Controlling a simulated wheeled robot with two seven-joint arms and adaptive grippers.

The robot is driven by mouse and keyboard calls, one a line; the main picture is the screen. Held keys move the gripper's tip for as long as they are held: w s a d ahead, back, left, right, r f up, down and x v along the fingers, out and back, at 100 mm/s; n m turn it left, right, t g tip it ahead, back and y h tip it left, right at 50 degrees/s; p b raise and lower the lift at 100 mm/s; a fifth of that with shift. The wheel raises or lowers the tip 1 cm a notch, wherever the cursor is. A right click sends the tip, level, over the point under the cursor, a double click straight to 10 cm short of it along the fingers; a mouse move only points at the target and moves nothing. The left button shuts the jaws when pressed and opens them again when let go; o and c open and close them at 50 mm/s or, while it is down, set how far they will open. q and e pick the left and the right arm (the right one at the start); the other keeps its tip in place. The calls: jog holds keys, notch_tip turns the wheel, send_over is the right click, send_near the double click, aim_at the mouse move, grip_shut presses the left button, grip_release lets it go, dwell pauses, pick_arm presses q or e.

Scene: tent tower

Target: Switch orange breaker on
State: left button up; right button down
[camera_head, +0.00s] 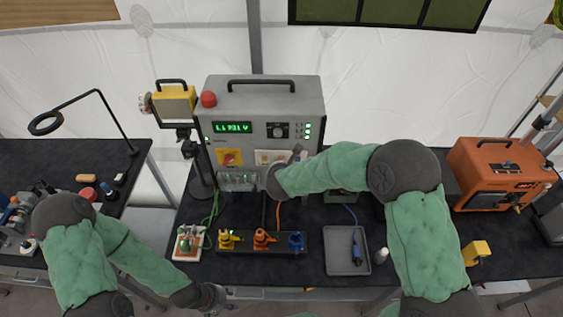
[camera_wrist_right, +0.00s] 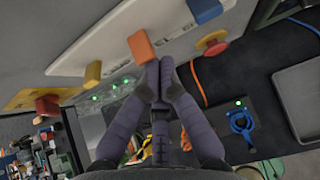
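The grey power unit (camera_head: 215,85) stands at the back of the table with a lit green display. In the right wrist view, its white panel carries a row of coloured breaker levers. The orange breaker (camera_wrist_right: 140,47) sits between the yellow lever (camera_wrist_right: 92,74) and the blue lever (camera_wrist_right: 204,10). My right gripper (camera_wrist_right: 155,72) has its fingers together, tips right at the orange lever's lower end; I cannot tell whether they touch.
A red round knob (camera_wrist_right: 214,44) is beside the levers. Yellow (camera_head: 228,239), orange (camera_head: 263,239) and blue (camera_head: 296,241) plugs stand in a dark strip in front of the unit. A grey tray (camera_head: 342,263) lies to their right. An orange box (camera_head: 480,165) stands at far right.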

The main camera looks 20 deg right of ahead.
pick_arm(q)
notch_tip(320, 180, up, 2)
jog(key=shift+r+p, duration=0.15)
jog(key=shift+p, duration=0.4)
pick_arm(e)
jog(key=shift+r+g, duration=0.2)
jog(key=shift+g, duration=0.3)
pick_arm(q)
jog(key=shift+r, duration=0.1)
pick_arm(e)
jog(key=shift+r, duration=0.1)
pick_arm(q)
jog(key=shift+r+p, duration=0.4)
jog(key=shift+p, duration=0.1)
pick_arm(e)
jog(key=shift+w+r, duration=0.1)
jog(key=shift+r, duration=0.65)
jog(key=shift+d, duration=0.1)
